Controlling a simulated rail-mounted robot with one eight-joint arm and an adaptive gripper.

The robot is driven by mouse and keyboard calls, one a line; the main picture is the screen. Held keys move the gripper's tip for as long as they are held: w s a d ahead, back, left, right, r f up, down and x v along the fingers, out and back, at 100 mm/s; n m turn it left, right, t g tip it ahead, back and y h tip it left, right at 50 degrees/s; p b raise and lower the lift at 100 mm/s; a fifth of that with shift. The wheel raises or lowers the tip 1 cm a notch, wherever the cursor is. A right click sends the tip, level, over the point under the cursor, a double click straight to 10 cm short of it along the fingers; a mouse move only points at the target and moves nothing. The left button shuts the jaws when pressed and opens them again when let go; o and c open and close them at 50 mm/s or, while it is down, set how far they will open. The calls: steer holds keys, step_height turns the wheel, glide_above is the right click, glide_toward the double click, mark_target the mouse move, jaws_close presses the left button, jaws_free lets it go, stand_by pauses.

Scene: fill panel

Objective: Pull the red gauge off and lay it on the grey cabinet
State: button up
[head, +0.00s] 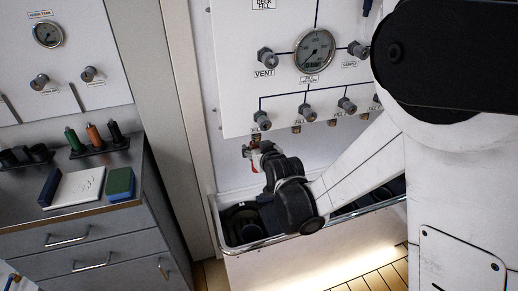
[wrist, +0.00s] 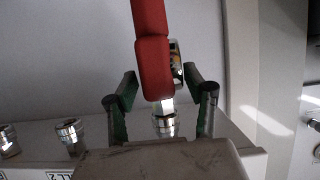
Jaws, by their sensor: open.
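The red gauge (wrist: 153,62) is large in the wrist view, with part of its round dial showing at its right side. Its lower end meets a silver fitting (wrist: 165,122) on the panel edge. My gripper (wrist: 160,78) is open, with one green-padded finger on each side of the gauge; I cannot tell whether either pad touches it. In the head view the red gauge (head: 254,155) is a small patch below the white panel, partly hidden by my gripper (head: 252,150). The grey cabinet (head: 95,213) stands at the left with drawers in front.
On the cabinet top are a white plate (head: 78,187), a green sponge-like block (head: 120,185), a dark blue block (head: 49,187) and a rack of coloured-handled tools (head: 95,138). Several valves line the white panel (head: 240,90). An open bin (head: 235,220) lies below my gripper.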

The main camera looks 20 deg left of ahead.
steer(key=shift+c, duration=0.5)
jaws_close()
steer(key=shift+f, duration=0.2)
steer(key=shift+f+b, duration=2.35)
